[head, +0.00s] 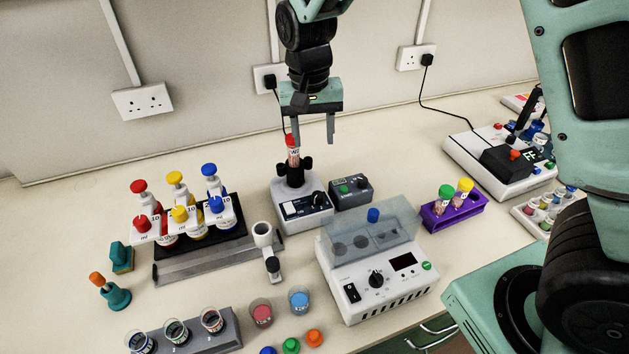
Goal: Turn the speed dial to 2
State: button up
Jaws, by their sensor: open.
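My gripper (313,138) is open and points down, with its fingers apart above and behind the small white mixer (305,220). A red-capped tube (292,152) stands upright in the mixer's black top, close to the left finger; I cannot tell whether they touch. The mixer's dark front panel carries a white switch and a small black dial (317,198). A larger white device with a clear lid (375,285) has another black dial (376,279), a switch and a dark display. I cannot tell which dial is the speed dial, and their markings are too small to read.
A grey box (351,191) with a green button and knob sits right of the mixer. A rack of colour-capped bottles (200,248) stands left, a purple tube rack (455,215) right. Cups and loose caps (291,345) lie in front. Bench behind the bottles is clear.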

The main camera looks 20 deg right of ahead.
aim_at(317, 194)
jog(key=f+p, duration=0.1)
jog(key=f, duration=0.4)
jog(key=f+p, duration=0.2)
jog(key=f, duration=0.4)
jog(key=f+p, duration=0.1)
jog(key=f, duration=0.4)
jog(key=shift+s+d+f, duration=0.2)
jog(key=shift+d+f, duration=0.05)
jog(key=shift+d, duration=0.15)
jog(key=c, duration=1)
